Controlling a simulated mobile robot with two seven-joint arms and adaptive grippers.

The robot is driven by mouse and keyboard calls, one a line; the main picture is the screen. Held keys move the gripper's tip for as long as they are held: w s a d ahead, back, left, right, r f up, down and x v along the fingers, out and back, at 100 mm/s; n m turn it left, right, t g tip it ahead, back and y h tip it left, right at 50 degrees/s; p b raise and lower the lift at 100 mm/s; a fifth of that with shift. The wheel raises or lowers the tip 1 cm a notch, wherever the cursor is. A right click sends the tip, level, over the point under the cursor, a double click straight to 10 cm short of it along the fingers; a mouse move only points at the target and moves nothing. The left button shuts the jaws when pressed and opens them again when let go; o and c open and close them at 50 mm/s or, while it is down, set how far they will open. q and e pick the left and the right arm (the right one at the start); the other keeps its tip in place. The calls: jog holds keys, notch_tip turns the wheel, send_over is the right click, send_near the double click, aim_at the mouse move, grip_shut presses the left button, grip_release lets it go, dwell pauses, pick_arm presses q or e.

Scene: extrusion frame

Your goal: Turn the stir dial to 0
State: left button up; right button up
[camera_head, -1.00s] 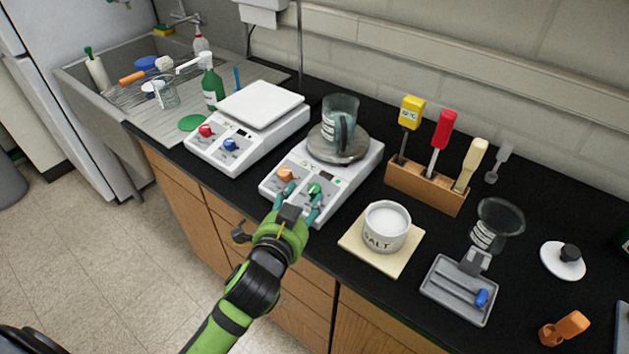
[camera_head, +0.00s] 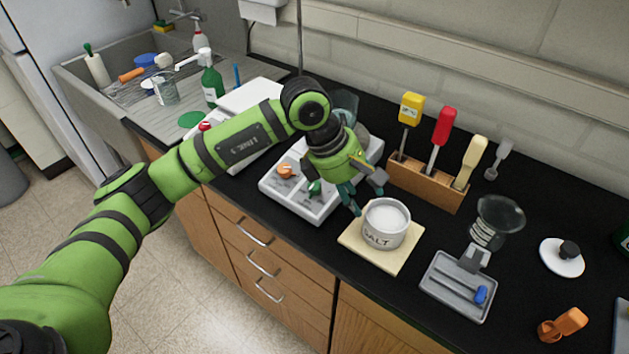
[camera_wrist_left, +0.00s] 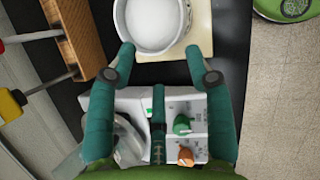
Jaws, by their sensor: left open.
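The hotplate stirrer (camera_head: 291,207) stands on the black counter, partly hidden behind my left arm. Its front panel carries an orange dial (camera_head: 285,171) and a green dial (camera_head: 314,188). Both show in the wrist view, green (camera_wrist_left: 182,125) and orange (camera_wrist_left: 186,156); I cannot tell which is stir or read their settings. My left gripper (camera_head: 366,197) is open and empty, above the counter to the right of the panel. In the wrist view its fingertips (camera_wrist_left: 162,62) are spread near the salt jar, and neither dial lies between them. My right gripper is not in view.
The salt jar (camera_head: 387,225) on a pale board (camera_head: 350,243) is close beside the fingers. A wooden rack (camera_head: 427,187) of colored-handled tools stands behind it. A grey tray (camera_head: 447,296) lies further right. Another device with a white top (camera_head: 240,98) is left, partly behind my arm.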

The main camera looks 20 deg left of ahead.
aim_at(314, 184)
pick_arm(q)
jog(key=w+a+r+y, duration=0.25)
jog(key=a+y, duration=0.25)
jog(key=a, duration=0.5)
jog(key=shift+t, duration=0.4)
jog(key=p+x, duration=0.3)
jog(key=x, duration=0.3)
jog(key=shift+w+a+f, duration=0.15)
jog(key=shift+w+f, duration=0.05)
jog(key=shift+f, duration=0.15)
jog(key=shift+w+f, duration=0.1)
jog(key=shift+f, duration=0.35)
grip_shut()
